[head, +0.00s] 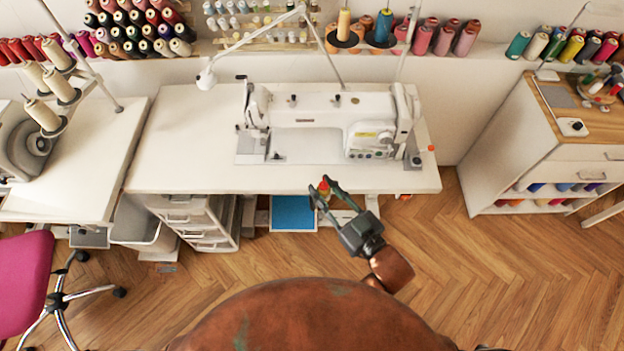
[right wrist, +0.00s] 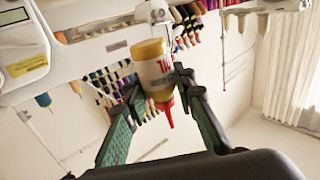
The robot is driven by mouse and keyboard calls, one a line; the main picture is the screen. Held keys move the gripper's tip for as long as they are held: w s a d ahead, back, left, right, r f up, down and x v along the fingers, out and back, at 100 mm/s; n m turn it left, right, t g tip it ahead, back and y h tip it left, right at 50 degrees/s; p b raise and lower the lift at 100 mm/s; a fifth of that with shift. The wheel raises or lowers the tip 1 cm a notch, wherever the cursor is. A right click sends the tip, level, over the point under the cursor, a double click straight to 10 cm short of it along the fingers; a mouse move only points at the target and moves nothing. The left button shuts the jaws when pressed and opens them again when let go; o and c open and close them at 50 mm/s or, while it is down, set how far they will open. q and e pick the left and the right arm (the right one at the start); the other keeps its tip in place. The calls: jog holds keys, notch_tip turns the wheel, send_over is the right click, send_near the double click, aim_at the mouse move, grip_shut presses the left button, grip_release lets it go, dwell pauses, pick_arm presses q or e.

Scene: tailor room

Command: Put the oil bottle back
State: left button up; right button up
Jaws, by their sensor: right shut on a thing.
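The oil bottle (right wrist: 150,65) is a small yellow bottle with a white label and a red pointed nozzle. My right gripper (right wrist: 158,92) is shut on it near the nozzle end in the right wrist view. In the head view the bottle (head: 323,188) shows small between the fingertips of my right gripper (head: 325,192), at the front edge of the sewing table (head: 190,140). The white sewing machine (head: 330,115) stands on that table, beyond the gripper. My left gripper is not in view.
A lamp (head: 207,78) and thread racks (head: 262,25) stand behind the machine. A drawer unit (head: 190,222) and a blue panel (head: 293,212) are below the table. A pink chair (head: 25,280) is at the left. The left part of the tabletop is clear.

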jog(key=shift+w+a+f+g+y, duration=0.25)
jog(key=shift+a+f+y, duration=0.2)
jog(key=shift+a, duration=0.35)
pick_arm(q)
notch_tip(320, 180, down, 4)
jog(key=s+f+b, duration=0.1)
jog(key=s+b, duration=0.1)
jog(key=b, duration=0.3)
pick_arm(e)
jog(key=w+f, duration=0.3)
jog(key=w, duration=0.1)
jog(key=w+a+f, duration=0.1)
jog(key=w+f, duration=0.2)
jog(key=w, duration=0.1)
jog(key=w+f, duration=0.3)
jog(key=w, duration=0.1)
jog(key=shift+w+a+b, duration=0.1)
jog(key=shift+a+b, duration=0.05)
jog(key=shift+b, duration=0.2)
jog(key=shift+w+f, duration=0.2)
notch_tip(320, 180, down, 3)
jog(key=shift+w+f+b, duration=0.1)
jog(key=shift+b, duration=0.9)
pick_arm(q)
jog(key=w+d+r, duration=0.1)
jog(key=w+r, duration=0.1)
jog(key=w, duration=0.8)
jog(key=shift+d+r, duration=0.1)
